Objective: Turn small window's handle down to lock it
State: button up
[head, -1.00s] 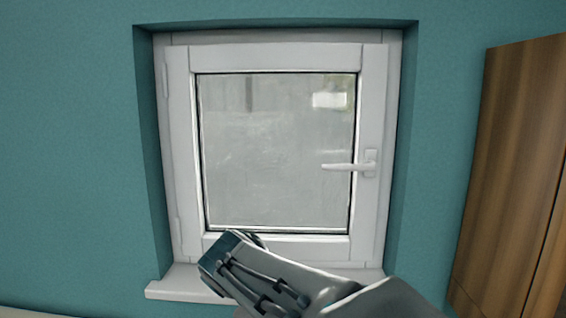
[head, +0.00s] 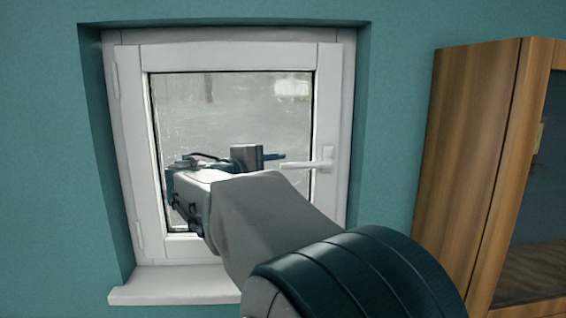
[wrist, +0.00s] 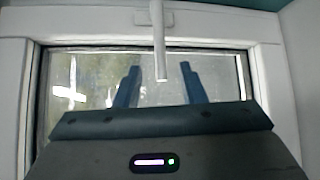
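The small window (head: 130,130) is shut in its white frame. Its white handle (head: 308,164) is on the right side of the sash and lies level, with its lever pointing left. My gripper (head: 274,157) is in front of the glass, with a blue finger reaching right toward the lever's free end. In the wrist view my gripper (wrist: 161,72) is open. The handle's lever (wrist: 158,48) shows between the two spread blue fingers, with a gap on both sides. I cannot tell whether the lever is deep enough between them to be touched.
A white sill (head: 175,287) juts out below the window. A wooden cabinet (head: 470,150) with a glass front stands to the right. The teal wall (head: 45,160) and recess edges surround the window.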

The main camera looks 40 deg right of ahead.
aim_at(295, 167)
jog(key=p+x, duration=0.1)
jog(key=x, duration=0.7)
jog(key=shift+p, duration=0.3)
grip_shut()
